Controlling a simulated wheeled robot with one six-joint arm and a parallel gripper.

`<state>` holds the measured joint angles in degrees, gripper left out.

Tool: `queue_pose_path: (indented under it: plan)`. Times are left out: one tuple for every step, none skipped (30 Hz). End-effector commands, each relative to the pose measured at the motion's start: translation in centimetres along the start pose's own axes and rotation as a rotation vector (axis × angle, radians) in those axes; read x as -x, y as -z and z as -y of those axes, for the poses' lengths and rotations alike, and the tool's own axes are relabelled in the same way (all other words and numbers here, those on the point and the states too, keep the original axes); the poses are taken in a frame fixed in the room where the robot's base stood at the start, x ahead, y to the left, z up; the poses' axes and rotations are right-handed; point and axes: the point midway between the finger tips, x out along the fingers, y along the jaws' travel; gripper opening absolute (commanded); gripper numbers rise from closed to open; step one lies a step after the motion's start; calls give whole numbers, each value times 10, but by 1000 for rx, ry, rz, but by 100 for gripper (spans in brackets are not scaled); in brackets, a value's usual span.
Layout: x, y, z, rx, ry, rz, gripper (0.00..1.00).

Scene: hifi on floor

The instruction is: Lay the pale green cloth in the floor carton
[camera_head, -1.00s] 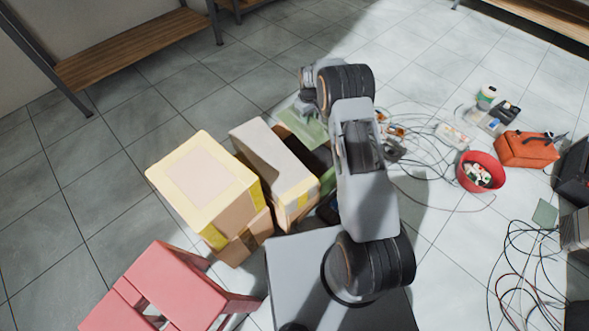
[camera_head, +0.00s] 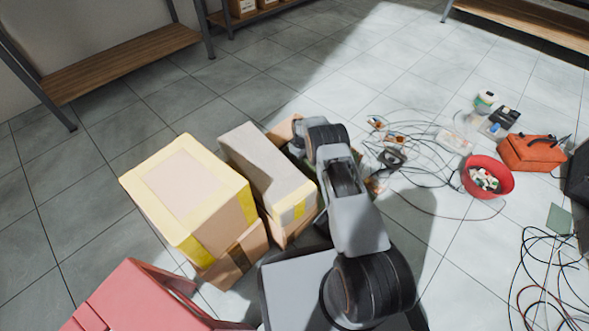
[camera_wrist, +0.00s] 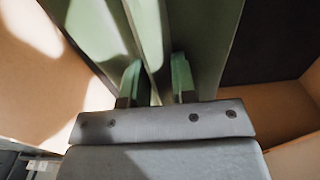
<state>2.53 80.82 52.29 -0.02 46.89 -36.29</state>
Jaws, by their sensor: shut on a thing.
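The pale green cloth (camera_wrist: 205,35) hangs in folds from my gripper (camera_wrist: 156,78) in the wrist view. The gripper is shut on it, with cloth around both fingers. Tan cardboard walls of the floor carton (camera_wrist: 290,122) show on both sides of the cloth, with a dark patch at the upper right. In the head view the carton (camera_head: 283,131) shows only as a tan edge behind a tall grey-topped box. My arm hides most of the carton, and the cloth cannot be clearly made out there. Whether the cloth touches the carton floor cannot be told.
A tall grey-topped box (camera_head: 266,170) and a yellow-taped box (camera_head: 188,190) stand close left of the carton. A red stool (camera_head: 140,300) is at front left. Cables (camera_head: 420,165), a red bowl (camera_head: 487,177) and an orange bag (camera_head: 530,152) lie to the right. Back floor is clear.

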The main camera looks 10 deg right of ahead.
Motion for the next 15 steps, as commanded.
queue_pose_path:
  plan:
    - [-8,0,0,0,0,0,0]
    - [-10,0,0,0,0,0,0]
    - [-7,1,2,1,-1,-1,0]
    - [-7,1,4,0,-1,-2,0]
    - [-7,1,5,0,-1,-1,0]
    - [-7,0,6,0,0,0,0]
    - [-6,0,7,0,0,0,0]
    - [-6,1,9,0,0,0,0]
    - [-6,1,13,1,0,0,0]
    - [-7,1,17,2,0,0,0]
    - [-7,1,21,3,0,0,0]
    - [-7,1,27,3,0,0,0]
    - [-7,1,31,2,0,0,0]
    - [-7,1,35,2,0,0,0]
    - [-7,1,40,3,0,0,0]
